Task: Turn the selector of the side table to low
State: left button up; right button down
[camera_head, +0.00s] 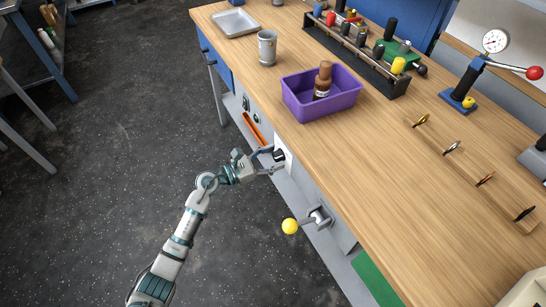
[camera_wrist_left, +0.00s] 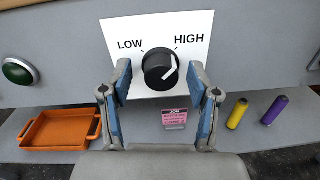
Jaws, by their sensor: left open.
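The selector is a round black knob (camera_wrist_left: 158,69) on a white plate (camera_wrist_left: 188,22) marked LOW at left and HIGH at right. Its white pointer line slants to the upper right, toward HIGH. In the head view the knob (camera_head: 280,155) shows small and dark on the front of the wooden-topped table (camera_head: 365,170). My left gripper (camera_head: 270,161) is at that front panel. In the left wrist view its blue-padded fingers (camera_wrist_left: 159,72) are open, one on each side of the knob, with gaps visible; contact does not show. My right gripper is not in view.
A green button (camera_wrist_left: 18,71) is left of the plate. A lower shelf holds an orange tray (camera_wrist_left: 60,130), a yellow cylinder (camera_wrist_left: 237,113) and a purple cylinder (camera_wrist_left: 275,110). A purple bin (camera_head: 318,103) stands on top.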

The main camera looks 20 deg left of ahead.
pick_arm(q)
jog(key=c, duration=1.2)
jog(key=shift+o, duration=0.2)
